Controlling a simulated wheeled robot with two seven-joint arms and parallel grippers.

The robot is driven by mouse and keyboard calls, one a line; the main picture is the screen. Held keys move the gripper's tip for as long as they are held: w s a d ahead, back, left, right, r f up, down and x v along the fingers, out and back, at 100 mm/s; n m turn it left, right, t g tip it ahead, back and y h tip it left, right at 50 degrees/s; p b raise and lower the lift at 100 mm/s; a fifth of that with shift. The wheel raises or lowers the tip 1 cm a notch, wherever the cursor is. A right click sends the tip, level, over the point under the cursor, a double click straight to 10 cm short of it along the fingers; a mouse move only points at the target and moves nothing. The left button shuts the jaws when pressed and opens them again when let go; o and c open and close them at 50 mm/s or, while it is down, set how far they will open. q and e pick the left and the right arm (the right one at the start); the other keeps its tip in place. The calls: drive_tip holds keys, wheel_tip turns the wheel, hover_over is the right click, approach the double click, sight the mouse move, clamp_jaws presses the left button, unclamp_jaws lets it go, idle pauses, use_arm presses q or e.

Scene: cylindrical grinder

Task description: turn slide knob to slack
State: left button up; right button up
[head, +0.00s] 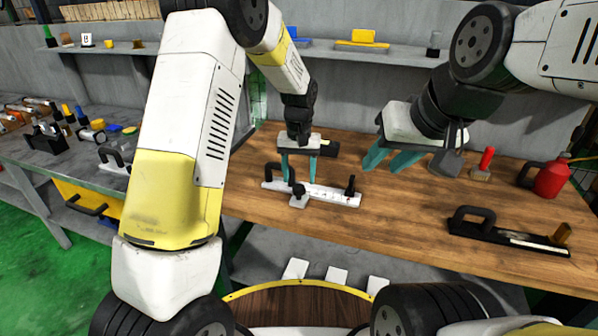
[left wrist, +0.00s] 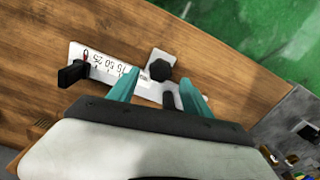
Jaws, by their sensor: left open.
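A white slide plate (head: 330,194) with a printed scale lies on the wooden bench; its numbers also show in the left wrist view (left wrist: 104,64). A black slide knob (head: 299,188) sits on a small white block at the plate's front edge. In the left wrist view the knob (left wrist: 160,70) appears between and just beyond the fingertips. A black post stands at the plate's right end, and a black handle at its left. My left gripper (head: 299,178) is open and points down over the plate; contact cannot be told. My right gripper (head: 388,162) is open and empty, right of the plate.
A black tool with a handle (head: 505,236), a red can (head: 551,179) and a red-handled brush (head: 485,164) are at the bench's right. Bare wood lies between the plate and the black tool.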

sight(299, 187)
use_arm(q)
drive_tip(key=shift+f, duration=1.85)
clamp_jaws()
